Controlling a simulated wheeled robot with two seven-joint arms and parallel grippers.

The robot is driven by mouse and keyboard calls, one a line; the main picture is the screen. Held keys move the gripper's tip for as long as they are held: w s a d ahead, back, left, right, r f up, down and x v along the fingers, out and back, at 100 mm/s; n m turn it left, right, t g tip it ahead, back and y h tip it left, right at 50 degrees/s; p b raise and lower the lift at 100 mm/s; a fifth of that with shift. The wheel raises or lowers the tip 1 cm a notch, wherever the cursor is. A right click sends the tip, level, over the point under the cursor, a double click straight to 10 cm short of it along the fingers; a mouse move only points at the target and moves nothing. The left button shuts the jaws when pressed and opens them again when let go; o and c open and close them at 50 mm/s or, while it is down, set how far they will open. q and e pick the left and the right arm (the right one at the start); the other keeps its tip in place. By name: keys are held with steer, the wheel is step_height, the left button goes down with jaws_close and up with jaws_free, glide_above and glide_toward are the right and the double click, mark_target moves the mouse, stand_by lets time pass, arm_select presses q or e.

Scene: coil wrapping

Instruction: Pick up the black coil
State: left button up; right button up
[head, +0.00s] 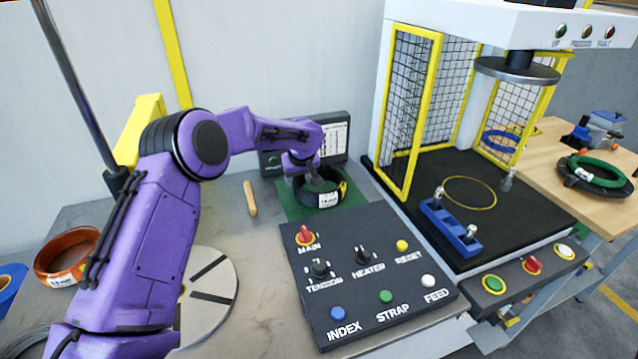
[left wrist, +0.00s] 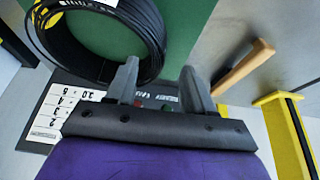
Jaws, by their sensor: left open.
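The black coil (head: 306,199), with a white label and a yellow mark, lies on a green mat (head: 292,208) behind the control panel. In the left wrist view the coil (left wrist: 150,42) fills the upper left. My left gripper (head: 299,180) is over the coil's left part in the head view. In the left wrist view its two fingers (left wrist: 160,72) are apart, with the coil's near wall showing partly between them and one finger overlapping the coil. I cannot tell whether they touch it. My right gripper is in neither view.
The control panel (head: 368,290) with knobs and buttons stands in front of the mat. A wooden-handled tool (head: 250,198) lies left of it. A display (head: 335,135) stands behind. A caged press (head: 400,110) is right, an orange coil (head: 66,250) far left.

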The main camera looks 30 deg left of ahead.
mark_target(298, 186)
arm_select(q)
steer(key=x, duration=0.2)
steer(key=p+x, duration=0.1)
steer(key=x, duration=0.3)
steer(key=shift+w+a+f, duration=0.15)
steer(key=shift+w+a, duration=0.05)
steer(key=shift+w, duration=0.3)
steer(key=shift+s+r, duration=0.3)
steer(key=shift+s, duration=0.05)
steer(key=shift+s+d+r, duration=0.1)
steer(key=c, duration=0.5)
jaws_close()
